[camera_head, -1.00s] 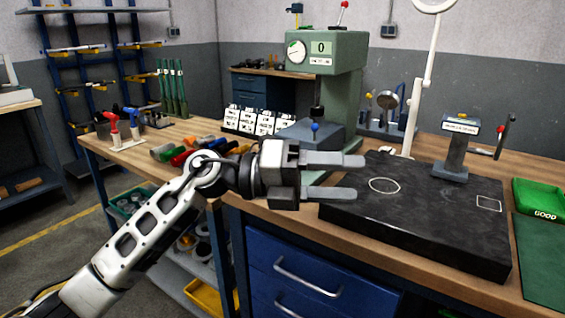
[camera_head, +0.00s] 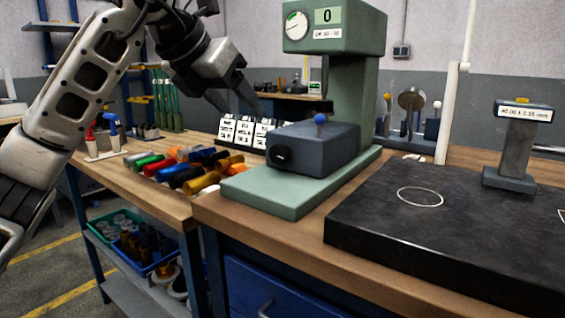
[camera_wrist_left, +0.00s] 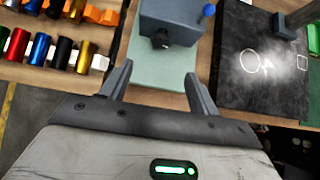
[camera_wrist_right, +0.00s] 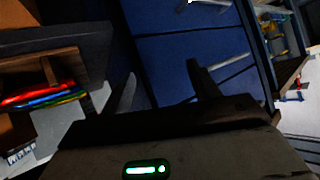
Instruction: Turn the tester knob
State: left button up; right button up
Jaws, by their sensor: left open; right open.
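The green tester (camera_head: 350,60) stands on the bench with a dial and a display reading 0. A dark round knob (camera_head: 281,155) sits on the front of its blue-grey box (camera_head: 318,148), which carries a blue ball on top. My left gripper (camera_head: 238,104) is open and empty, up and left of the knob in the head view. In the left wrist view the dark knob (camera_wrist_left: 160,42) lies beyond the open fingers (camera_wrist_left: 158,70), apart from them. My right gripper (camera_wrist_right: 162,70) is open and empty, facing blue drawers in its wrist view; the head view does not show it.
Coloured cylinders (camera_head: 185,165) lie left of the tester's green base. White labelled cards (camera_head: 245,130) stand behind them. A black slab (camera_head: 440,225) with a labelled stand (camera_head: 515,150) is to the right. The bench edge is in front.

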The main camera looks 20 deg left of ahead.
aim_at(277, 151)
pick_arm(q)
jog(key=x, duration=1.5)
jog(key=shift+s+d+b, duration=0.1)
jog(key=shift+d+b, duration=0.1)
jog(key=shift+b, duration=0.15)
jog(key=shift+c, duration=0.3)
jog(key=c, duration=0.9)
